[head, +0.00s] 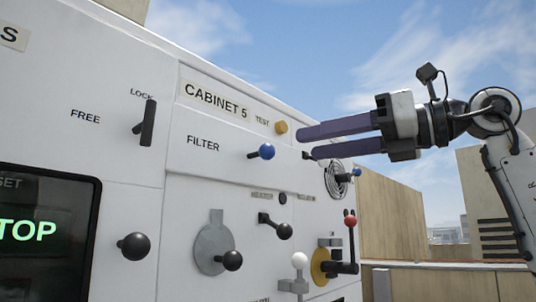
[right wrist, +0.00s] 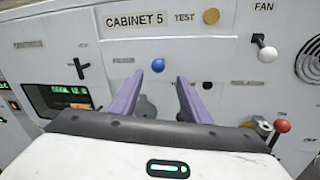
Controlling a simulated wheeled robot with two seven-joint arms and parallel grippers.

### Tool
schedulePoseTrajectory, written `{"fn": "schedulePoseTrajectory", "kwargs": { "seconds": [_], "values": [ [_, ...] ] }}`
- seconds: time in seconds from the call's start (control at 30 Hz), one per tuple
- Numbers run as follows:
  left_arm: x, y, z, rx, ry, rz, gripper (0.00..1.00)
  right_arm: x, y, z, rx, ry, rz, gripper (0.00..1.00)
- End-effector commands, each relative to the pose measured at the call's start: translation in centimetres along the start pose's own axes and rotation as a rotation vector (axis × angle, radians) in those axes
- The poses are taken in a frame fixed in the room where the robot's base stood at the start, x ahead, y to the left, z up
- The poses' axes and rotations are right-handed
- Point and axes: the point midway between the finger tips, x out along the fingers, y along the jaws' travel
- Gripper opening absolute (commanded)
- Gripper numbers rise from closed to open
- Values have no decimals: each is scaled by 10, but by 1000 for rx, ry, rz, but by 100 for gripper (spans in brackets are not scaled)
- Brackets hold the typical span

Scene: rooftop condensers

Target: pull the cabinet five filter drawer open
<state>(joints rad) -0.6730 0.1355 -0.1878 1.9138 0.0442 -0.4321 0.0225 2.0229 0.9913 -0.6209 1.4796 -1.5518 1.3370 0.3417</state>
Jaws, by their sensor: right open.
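The cabinet five filter drawer (head: 203,160) has a white front with a FILTER label and a blue ball knob (head: 266,151) on a short stem. It looks closed, nearly flush with the panel. The blue knob also shows in the right wrist view (right wrist: 158,67), ahead of and between the two fingertips. My right gripper (head: 306,143) has purple fingers, open and empty. In the head view its tips point left, to the right of the knob and apart from it. The fingers also show in the right wrist view (right wrist: 160,80). My left gripper is not in view.
A yellow TEST knob (head: 281,127) sits just above the blue knob. Black-ball levers (head: 284,231) and a red-ball lever (head: 350,221) stick out below and right. A LOCK/FREE handle (head: 148,122) and a screen (head: 45,235) are at left. Open air lies around my gripper.

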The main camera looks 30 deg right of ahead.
Motion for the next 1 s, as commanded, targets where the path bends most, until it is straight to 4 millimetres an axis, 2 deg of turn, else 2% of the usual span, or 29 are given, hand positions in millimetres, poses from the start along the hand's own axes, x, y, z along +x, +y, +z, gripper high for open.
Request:
{"fn": "schedulePoseTrajectory", "kwargs": {
  "seconds": [0.1, 0.2, 0.4, 0.5, 0.87, 1.0],
  "values": [
    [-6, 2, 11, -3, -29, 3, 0, 23, 1, 0, 0, 4, 2, 43],
    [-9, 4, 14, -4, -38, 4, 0, 42, 1, 0, 0, 5, 3, 43],
    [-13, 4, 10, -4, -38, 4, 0, 74, 1, 0, 0, 3, 3, 43],
    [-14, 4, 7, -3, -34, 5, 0, 84, 1, 0, 0, 2, 2, 43],
    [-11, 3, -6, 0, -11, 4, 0, 90, 1, -1, 0, 1, 2, 43],
    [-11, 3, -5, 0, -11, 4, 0, 90, 1, -1, 0, 1, 2, 23]
  ]
}}
